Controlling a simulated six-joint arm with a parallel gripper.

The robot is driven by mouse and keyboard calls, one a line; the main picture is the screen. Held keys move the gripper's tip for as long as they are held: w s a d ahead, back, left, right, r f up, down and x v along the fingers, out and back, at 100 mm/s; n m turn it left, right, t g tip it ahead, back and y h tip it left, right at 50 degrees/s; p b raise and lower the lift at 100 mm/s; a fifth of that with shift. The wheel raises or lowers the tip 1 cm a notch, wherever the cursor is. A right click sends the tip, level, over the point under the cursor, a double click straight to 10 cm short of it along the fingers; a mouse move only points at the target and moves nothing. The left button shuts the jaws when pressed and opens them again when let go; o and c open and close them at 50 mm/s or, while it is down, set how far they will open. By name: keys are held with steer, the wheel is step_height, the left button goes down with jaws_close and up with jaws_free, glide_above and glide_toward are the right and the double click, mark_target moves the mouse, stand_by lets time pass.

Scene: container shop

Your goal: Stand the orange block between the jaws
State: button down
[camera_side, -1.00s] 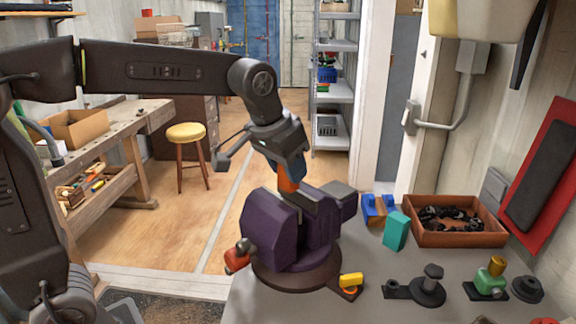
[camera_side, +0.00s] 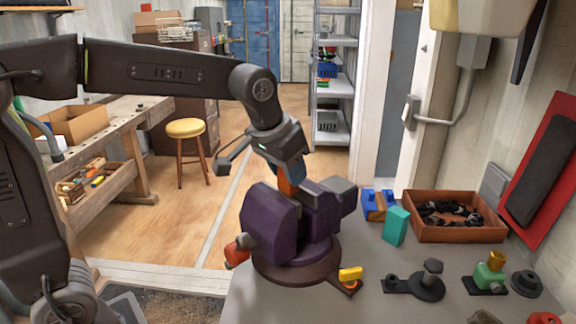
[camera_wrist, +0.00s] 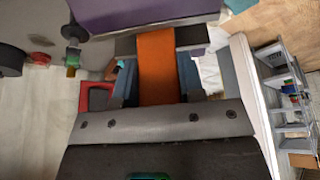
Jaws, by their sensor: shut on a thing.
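The orange block (camera_side: 289,187) is held upright or nearly so by my gripper (camera_side: 287,170), with its lower end over the gap of a purple vise (camera_side: 268,223). In the side view the near jaw hides that lower end, so I cannot tell whether it rests on anything. In the wrist view the orange block (camera_wrist: 158,66) sits between the two blue-grey fingers of my gripper (camera_wrist: 157,80). The purple vise body (camera_wrist: 150,14) lies just past its far end, with a grey jaw strip across it.
The vise stands on a round dark base on the grey bench (camera_side: 375,270). To its right are a teal block (camera_side: 396,226), a blue holder (camera_side: 378,205) and a brown tray (camera_side: 455,234) of dark parts. A yellow-topped clamp piece (camera_side: 350,274) sits in front.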

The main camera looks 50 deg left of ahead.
steer(key=shift+f, duration=1.15)
steer(key=c, duration=0.6)
jaws_free()
steer(key=shift+c, duration=0.2)
steer(key=shift+f, duration=0.1)
steer(key=shift+r, duration=3.05)
steer(key=shift+s, duration=0.1)
steer(key=s+f, duration=0.2)
steer(key=s, duration=0.4)
steer(key=s+a+f, duration=0.1)
steer(key=s+f, duration=0.2)
steer(key=s, duration=0.3)
steer(key=s+a+f+t, duration=0.1)
steer(key=s+f, duration=0.2)
steer(key=s, duration=0.3)
steer(key=shift+s+a, duration=0.25)
